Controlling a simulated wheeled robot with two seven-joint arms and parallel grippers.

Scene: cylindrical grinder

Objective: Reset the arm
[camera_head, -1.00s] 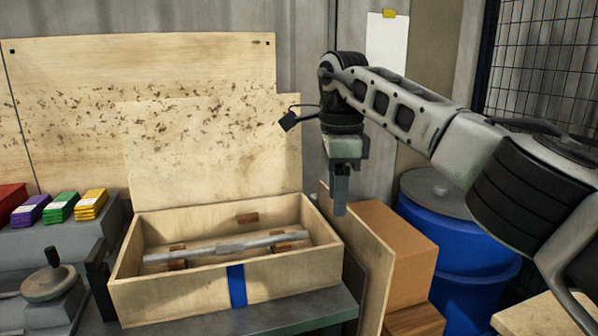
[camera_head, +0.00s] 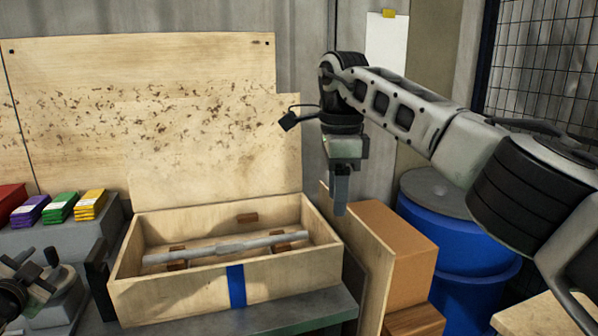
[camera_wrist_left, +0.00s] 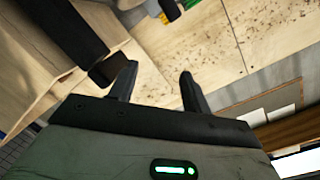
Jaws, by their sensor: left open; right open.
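My right gripper (camera_head: 341,205) hangs pointing down, right of the wooden box (camera_head: 185,297), above a cardboard box. It holds nothing that I can see; its fingers are seen nearly edge-on. A grey metal shaft (camera_head: 225,247) lies on wooden supports inside the open wooden box.
Purple, green and yellow packs (camera_head: 60,207) sit on a grey block at the left. A cardboard box (camera_head: 400,250) and a blue drum (camera_head: 460,245) stand at the right. The box lid (camera_head: 215,150) stands upright behind.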

